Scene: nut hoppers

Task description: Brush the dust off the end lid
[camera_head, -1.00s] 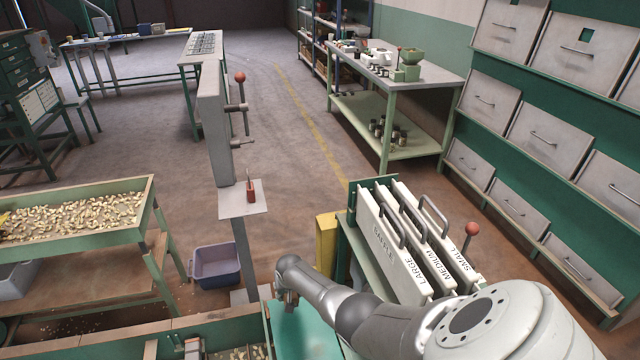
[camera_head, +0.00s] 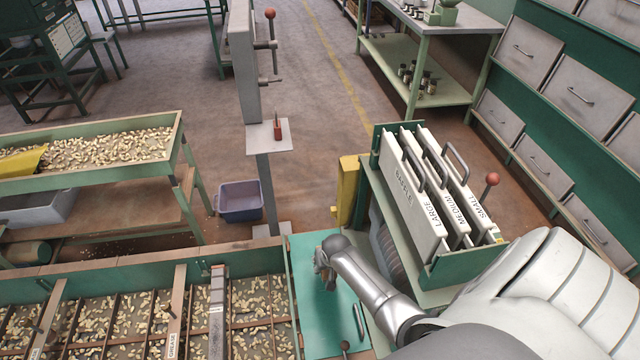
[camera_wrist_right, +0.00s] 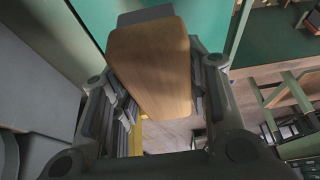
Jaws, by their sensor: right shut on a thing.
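The end lid (camera_head: 310,325) is a flat green panel with a grey handle near its right edge, at the right end of the sorting hopper. My right gripper (camera_head: 323,268) is over the far part of the lid in the head view. In the right wrist view it is shut on the wooden handle of a brush (camera_wrist_right: 150,65). The brush's grey end points toward the green lid (camera_wrist_right: 215,25). Whether the brush touches the lid cannot be told, and dust cannot be made out. My left gripper is not in view.
The hopper (camera_head: 120,310) with nuts and dividers lies left of the lid. A nut tray (camera_head: 90,150), a purple bin (camera_head: 240,200) and a post with a small shelf (camera_head: 268,135) stand farther off.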

